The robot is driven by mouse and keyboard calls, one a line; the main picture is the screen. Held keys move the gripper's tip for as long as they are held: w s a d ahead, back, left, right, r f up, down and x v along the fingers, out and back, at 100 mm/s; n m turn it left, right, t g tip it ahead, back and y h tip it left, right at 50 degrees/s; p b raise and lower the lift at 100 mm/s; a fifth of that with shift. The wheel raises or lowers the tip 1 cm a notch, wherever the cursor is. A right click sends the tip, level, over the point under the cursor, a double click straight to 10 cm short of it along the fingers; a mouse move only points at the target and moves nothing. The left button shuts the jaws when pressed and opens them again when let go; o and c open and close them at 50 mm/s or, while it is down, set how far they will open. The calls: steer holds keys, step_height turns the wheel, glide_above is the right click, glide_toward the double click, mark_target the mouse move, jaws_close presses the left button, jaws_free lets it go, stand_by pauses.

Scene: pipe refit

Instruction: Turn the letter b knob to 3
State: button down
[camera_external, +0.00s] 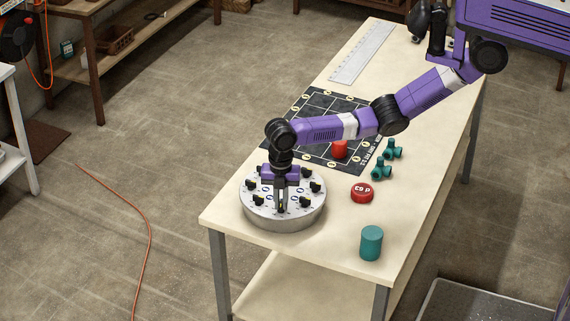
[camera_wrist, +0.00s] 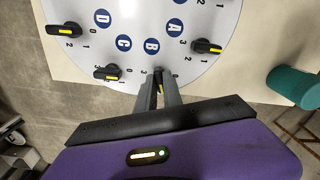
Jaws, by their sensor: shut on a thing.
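The round grey dial panel (camera_external: 264,222) stands on the table's near end and carries several black knobs with yellow marks. In the wrist view its white face (camera_wrist: 130,30) shows blue letter discs A, B, C and D. The letter B disc (camera_wrist: 152,46) lies just above my gripper (camera_wrist: 159,92). My gripper, pointing down over the panel's near side in the external view (camera_external: 281,207), is shut on the letter b knob (camera_wrist: 158,78). The fingers hide most of that knob. A bit of its yellow mark shows between them; I cannot tell its exact setting.
Other knobs sit close by: the C knob (camera_wrist: 107,73) to the left and the A knob (camera_wrist: 206,46) to the right. A teal cylinder (camera_external: 371,243), a red disc (camera_external: 362,193) and teal pipe fittings (camera_external: 381,170) stand to the right. A black grid mat (camera_external: 322,100) lies behind.

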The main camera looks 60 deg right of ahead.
steer(key=m+p, duration=0.1)
steer(key=m, duration=0.4)
steer(key=shift+r+m+p, duration=0.15)
steer(key=shift+m+p, duration=0.15)
steer(key=shift+p, duration=0.05)
steer(key=m, duration=1)
steer(key=shift+m, duration=0.4)
steer(key=m, duration=0.5)
steer(key=shift+m, duration=0.3)
steer(key=c, duration=1.5)
jaws_free()
